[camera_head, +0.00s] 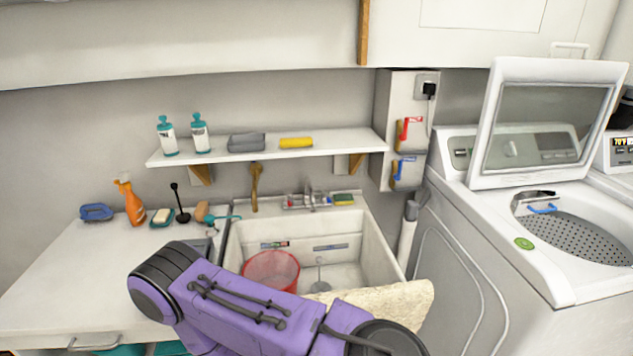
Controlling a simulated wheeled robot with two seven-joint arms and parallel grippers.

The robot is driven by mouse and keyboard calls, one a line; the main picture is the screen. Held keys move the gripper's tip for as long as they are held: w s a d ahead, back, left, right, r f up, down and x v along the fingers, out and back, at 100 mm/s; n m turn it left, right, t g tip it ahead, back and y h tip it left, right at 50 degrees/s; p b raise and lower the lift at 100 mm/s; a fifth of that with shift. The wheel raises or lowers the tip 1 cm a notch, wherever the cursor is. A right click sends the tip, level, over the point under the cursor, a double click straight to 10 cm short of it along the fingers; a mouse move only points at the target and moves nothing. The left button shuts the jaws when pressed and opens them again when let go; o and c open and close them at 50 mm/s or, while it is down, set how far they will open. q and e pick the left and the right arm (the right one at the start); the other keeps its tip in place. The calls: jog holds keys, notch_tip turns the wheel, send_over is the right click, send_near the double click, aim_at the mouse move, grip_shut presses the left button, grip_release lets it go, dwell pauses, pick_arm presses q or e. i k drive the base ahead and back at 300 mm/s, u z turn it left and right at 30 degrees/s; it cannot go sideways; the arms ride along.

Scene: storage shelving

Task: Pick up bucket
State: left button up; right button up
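A red, see-through bucket (270,267) stands inside the white sink (388,259), in its left part. Its lower front is hidden behind my purple arm, which crosses the bottom of the view in front of the sink. Neither of my grippers shows in the head view, so I cannot see whether either one touches the bucket.
A cream cloth (395,300) hangs over the sink's front edge. The white counter (70,275) to the left holds an orange spray bottle (131,203), a blue brush (96,212) and a soap dish (162,218). An open-lidded washing machine (475,245) stands to the right.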

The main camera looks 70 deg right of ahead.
aim_at(270, 263)
jog(key=k, duration=0.5)
jog(key=z, duration=2.1)
jog(key=i, duration=0.2)
jog(key=u, duration=0.1)
